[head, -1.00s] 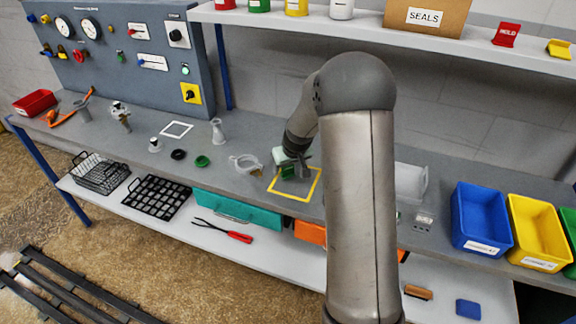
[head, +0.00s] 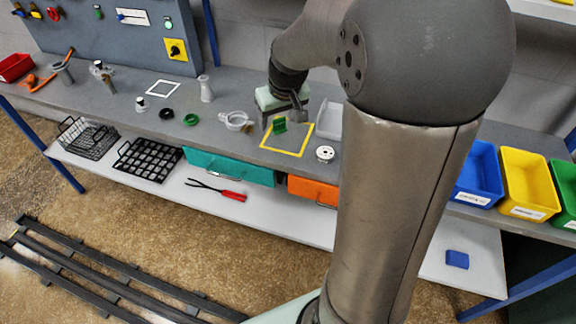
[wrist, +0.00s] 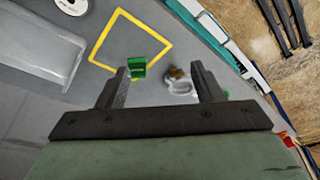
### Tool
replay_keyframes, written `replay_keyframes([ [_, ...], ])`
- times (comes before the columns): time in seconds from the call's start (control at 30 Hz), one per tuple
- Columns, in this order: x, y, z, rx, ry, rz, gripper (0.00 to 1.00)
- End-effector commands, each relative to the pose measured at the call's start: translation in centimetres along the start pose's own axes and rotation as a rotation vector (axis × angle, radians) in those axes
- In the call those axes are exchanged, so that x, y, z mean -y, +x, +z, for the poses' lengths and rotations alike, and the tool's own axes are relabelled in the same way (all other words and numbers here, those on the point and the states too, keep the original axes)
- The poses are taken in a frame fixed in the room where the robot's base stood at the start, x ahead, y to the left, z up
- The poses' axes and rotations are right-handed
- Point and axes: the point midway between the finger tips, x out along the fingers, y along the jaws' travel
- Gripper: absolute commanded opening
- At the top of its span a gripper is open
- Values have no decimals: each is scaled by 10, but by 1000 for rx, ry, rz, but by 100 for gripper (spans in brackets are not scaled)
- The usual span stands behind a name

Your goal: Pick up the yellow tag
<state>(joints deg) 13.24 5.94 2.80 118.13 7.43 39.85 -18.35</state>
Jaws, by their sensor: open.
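The yellow tag (head: 564,2) shows only as a sliver at the top right edge of the head view, on the upper shelf; most of it is out of frame. It is not in the wrist view. My gripper (head: 286,116) is open and empty over the bench, far to the left of the tag and lower. In the wrist view, my gripper's fingers (wrist: 160,72) are spread apart, with a green tag (wrist: 137,68) near the left fingertip.
A clear tray (head: 329,120) and a white round part (head: 325,154) are near the square. A funnel-like ring (head: 235,121) lies left of it. Blue (head: 480,178), yellow (head: 528,182) and green bins stand at the right. The upper shelf (head: 540,9) overhangs the bench.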

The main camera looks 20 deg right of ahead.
Motion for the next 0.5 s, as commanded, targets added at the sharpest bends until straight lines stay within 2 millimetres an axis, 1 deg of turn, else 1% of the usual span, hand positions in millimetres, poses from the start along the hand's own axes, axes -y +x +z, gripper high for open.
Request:
replay_keyframes([
  [0.03,23,-15,33,33,-7,-4,61],
  [0.07,33,-21,53,58,-4,-5,61],
  [0.1,45,-28,79,90,0,-5,61],
  [0.17,60,-36,117,133,6,-2,61],
  [0.2,67,-40,141,161,10,1,61],
  [0.3,77,-46,188,213,22,11,61],
  [0.33,79,-47,198,224,24,14,61],
  [0.37,80,-47,207,234,27,16,65],
  [0.4,81,-48,215,244,29,19,65],
  [0.5,82,-48,224,255,32,23,65],
])
